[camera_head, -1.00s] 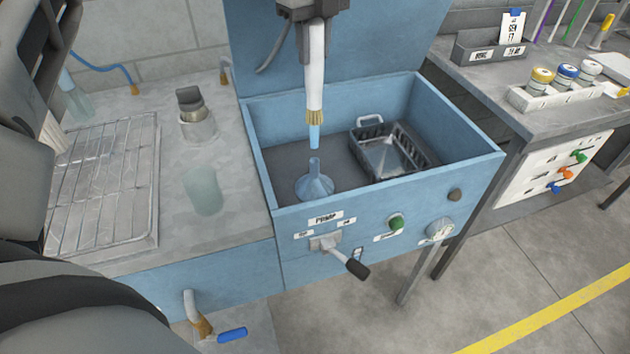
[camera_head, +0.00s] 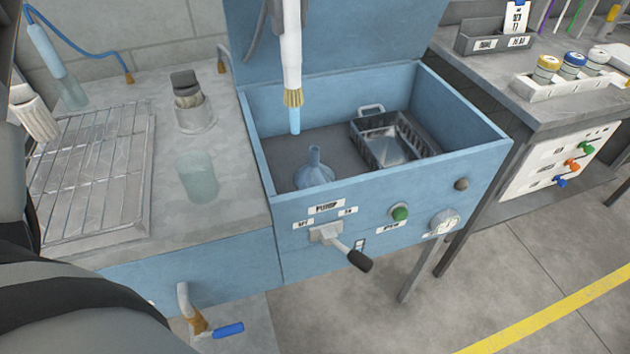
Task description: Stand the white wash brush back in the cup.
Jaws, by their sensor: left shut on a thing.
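A white brush-like thing (camera_head: 36,118) with a pale, ridged end hangs tilted at the left edge over the wire rack; I take it to be the wash brush. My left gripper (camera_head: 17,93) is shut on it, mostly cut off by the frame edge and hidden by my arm. An empty-looking, translucent green cup (camera_head: 198,178) stands on the grey bench, to the right of the rack and apart from the brush. Behind it, a second holder (camera_head: 196,118) contains a dark-topped brush (camera_head: 186,88). My right gripper is not clearly visible.
A wire rack (camera_head: 98,180) lies left of the cups. The blue basin (camera_head: 470,155) holds a funnel (camera_head: 314,170) and a basket (camera_head: 392,145). A white tube (camera_head: 292,55) with brass bristles and a blue tip hangs over it. A pale blue tube (camera_head: 46,50) stands back left.

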